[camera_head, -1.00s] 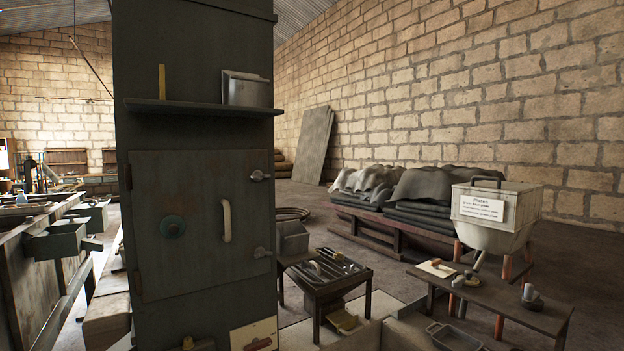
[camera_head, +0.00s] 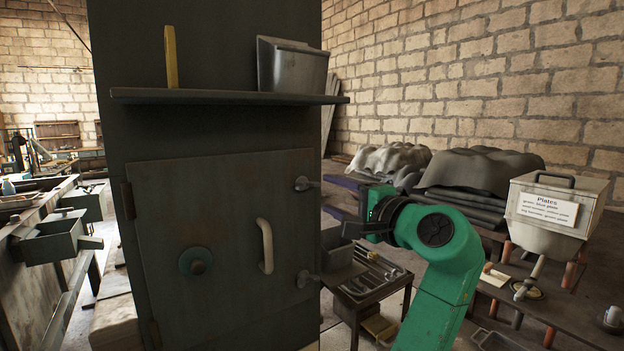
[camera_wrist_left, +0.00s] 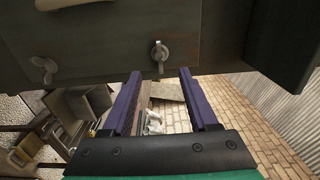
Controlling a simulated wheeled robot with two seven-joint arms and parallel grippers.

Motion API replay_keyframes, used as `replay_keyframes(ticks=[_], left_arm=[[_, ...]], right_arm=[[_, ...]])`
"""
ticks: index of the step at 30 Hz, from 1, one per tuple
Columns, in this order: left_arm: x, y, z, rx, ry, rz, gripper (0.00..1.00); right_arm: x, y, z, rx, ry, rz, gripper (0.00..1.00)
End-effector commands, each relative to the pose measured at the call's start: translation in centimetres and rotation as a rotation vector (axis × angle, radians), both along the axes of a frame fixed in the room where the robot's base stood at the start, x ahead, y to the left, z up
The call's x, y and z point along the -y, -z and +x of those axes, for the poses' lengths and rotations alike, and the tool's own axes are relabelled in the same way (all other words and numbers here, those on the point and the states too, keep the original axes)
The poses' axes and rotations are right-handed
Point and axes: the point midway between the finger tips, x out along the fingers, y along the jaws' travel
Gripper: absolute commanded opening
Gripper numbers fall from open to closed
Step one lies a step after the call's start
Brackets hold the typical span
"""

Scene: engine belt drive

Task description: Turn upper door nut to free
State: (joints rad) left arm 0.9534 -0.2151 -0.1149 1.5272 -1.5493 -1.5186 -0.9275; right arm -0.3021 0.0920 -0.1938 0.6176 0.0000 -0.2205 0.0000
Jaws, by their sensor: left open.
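The upper door nut (camera_head: 306,184) is a grey wing nut at the upper right edge of the dark metal door (camera_head: 225,240). A similar lower nut (camera_head: 306,279) sits below it. My left gripper (camera_head: 333,197) comes in from the right of the door with its purple fingers pointing at the upper nut. In the left wrist view the gripper (camera_wrist_left: 160,74) is open and empty. There the upper nut (camera_wrist_left: 160,53) lies just beyond the fingertips, in line with the gap between them. The lower nut (camera_wrist_left: 43,70) shows at the left. My right gripper is not in view.
A shelf (camera_head: 220,97) with a metal box (camera_head: 292,66) and a yellow bar (camera_head: 171,57) juts out above the door. A pale handle (camera_head: 266,246) sticks out left of the nuts.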

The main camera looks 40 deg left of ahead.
Motion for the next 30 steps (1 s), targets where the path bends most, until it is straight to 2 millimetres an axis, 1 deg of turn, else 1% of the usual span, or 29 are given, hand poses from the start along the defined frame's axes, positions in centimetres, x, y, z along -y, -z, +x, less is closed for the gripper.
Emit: replay_keyframes(ticks=[1, 3, 6, 9, 13, 19, 20, 21, 23, 24, 30], left_arm=[[-1.3, -0.6, 0.3, -0.003, -0.004, 0.001, 0.60], [-3.1, -0.6, 0.9, -0.003, -0.003, 0.002, 0.60], [-5.3, -0.5, 1.5, -0.003, -0.002, 0.002, 0.60], [-6.7, -0.3, 2.1, -0.003, 0.000, 0.001, 0.60], [-7.4, -0.1, 2.3, 0.000, 0.002, 0.002, 0.60], [-7.4, 0.0, 2.3, -0.001, 0.002, 0.001, 0.60], [-7.4, 0.0, 2.3, -0.001, 0.002, 0.001, 0.48], [-7.4, 0.0, 2.3, -0.001, 0.002, 0.001, 0.33], [-7.4, 0.0, 2.3, -0.001, 0.002, 0.001, 0.10], [-7.4, 0.0, 2.3, -0.001, 0.002, 0.000, 0.00], [-7.4, 0.1, 2.3, 0.002, 0.002, -0.001, 0.00]], right_arm=[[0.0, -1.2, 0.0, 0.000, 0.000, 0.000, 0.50], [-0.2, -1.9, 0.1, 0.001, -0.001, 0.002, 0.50], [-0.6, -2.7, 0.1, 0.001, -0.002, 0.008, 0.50], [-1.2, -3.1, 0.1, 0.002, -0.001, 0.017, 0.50], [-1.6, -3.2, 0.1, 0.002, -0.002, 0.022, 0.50], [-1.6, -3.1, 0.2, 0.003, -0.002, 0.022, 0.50], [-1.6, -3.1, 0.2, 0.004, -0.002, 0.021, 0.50], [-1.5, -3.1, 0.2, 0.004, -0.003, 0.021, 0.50], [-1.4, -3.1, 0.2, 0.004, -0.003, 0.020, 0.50], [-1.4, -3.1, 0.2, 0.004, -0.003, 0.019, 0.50], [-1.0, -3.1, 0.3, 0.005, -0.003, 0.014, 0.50]])
